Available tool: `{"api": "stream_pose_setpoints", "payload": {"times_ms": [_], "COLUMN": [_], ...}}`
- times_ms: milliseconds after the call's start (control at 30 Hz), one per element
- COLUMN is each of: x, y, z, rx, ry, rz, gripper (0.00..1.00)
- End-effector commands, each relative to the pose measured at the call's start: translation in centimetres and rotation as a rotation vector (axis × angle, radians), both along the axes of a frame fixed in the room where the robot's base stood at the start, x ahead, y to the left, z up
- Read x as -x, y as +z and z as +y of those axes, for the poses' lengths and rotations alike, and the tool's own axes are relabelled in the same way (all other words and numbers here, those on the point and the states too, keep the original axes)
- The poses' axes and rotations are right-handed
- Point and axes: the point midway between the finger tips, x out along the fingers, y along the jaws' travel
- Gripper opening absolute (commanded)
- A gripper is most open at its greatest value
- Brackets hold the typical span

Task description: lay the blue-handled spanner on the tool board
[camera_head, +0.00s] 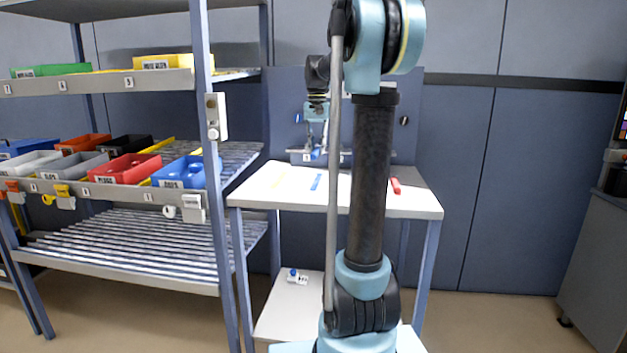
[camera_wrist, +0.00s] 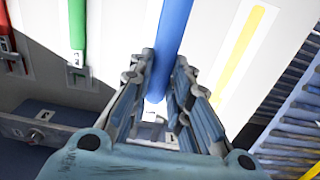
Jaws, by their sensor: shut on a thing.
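My gripper (camera_wrist: 158,85) is shut on a long blue handle, the blue-handled spanner (camera_wrist: 173,35), in the wrist view. The handle runs away from the jaws and out of the picture's top; the spanner's far end is hidden. Below it is a white surface with a flat yellow strip (camera_wrist: 240,50) to the right and a green-handled tool (camera_wrist: 77,30) to the left. In the head view my gripper (camera_head: 316,138) points down by the back of the white-topped table (camera_head: 255,190). A blue strip (camera_head: 317,181) shows there; I cannot tell whether it is the spanner or a marking.
A red-handled piece (camera_head: 396,186) lies on the table's right side. A rack with bins, including a blue bin (camera_head: 180,172), stands to the left. A dark blue panel (camera_head: 285,110) stands behind the table. A small blue and white item (camera_head: 297,277) lies on the lower shelf.

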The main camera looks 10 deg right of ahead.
Motion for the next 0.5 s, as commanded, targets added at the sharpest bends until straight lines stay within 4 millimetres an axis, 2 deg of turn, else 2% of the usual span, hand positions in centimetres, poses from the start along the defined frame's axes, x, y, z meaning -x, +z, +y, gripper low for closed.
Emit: {"api": "stream_pose_setpoints", "payload": {"times_ms": [133, 333, 500], "x": [0.0, -0.1, 0.0], "y": [-1.3, -4.5, -5.8], "z": [0.0, 0.4, 0.7], "rx": [0.0, 0.0, 0.0], "ry": [0.001, 0.006, 0.009], "rz": [0.0, 0.0, 0.0], "gripper": [0.0, 0.0, 0.0]}}
